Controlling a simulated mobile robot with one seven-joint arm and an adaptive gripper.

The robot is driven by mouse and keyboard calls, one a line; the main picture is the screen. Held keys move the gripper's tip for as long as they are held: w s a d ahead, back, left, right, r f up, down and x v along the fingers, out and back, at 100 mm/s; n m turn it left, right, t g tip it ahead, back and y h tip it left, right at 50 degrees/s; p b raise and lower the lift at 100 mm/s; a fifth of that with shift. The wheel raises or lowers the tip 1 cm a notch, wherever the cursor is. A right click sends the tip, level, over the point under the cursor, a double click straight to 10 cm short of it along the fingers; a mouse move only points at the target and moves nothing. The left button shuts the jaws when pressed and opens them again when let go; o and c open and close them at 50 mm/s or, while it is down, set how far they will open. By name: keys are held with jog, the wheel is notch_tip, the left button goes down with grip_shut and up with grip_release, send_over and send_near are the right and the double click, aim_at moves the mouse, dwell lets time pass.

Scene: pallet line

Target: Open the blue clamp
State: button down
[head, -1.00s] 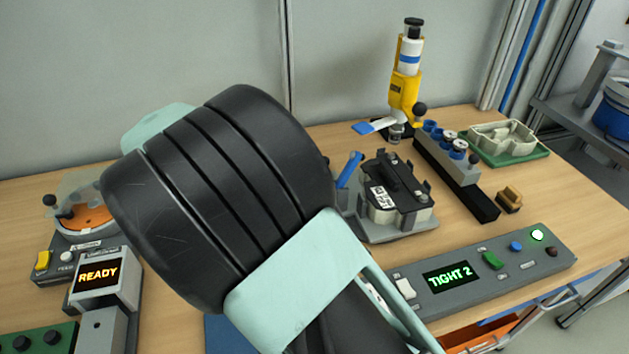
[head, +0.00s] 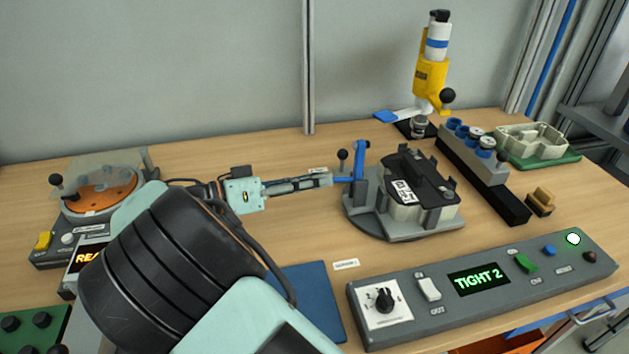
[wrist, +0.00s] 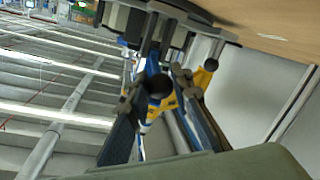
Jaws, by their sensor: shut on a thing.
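The blue clamp (head: 359,162) stands at the left side of a round grey fixture, with its blue arm upright and a short blue piece reaching left. My gripper (head: 332,179) comes in level from the left and is shut at that piece. In the wrist view my gripper (wrist: 157,95) has its fingers around a dark round knob end (wrist: 160,86), with some blue (wrist: 153,66) behind it. The exact contact is partly hidden by the fingers. The fixture's plate (head: 375,226) carries a black and beige part (head: 412,185) with a white label.
A grey control panel (head: 450,310) reading TIGHT 2 lies in front. A yellow tool (head: 430,78) and a grey block with blue-topped pieces (head: 470,160) stand behind right. A blue mat (head: 312,300) lies front left.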

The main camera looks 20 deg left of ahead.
jog(key=shift+f, duration=0.2)
jog(key=c, duration=1.7)
grip_release()
jog(key=shift+r, duration=0.1)
jog(key=v, duration=1.2)
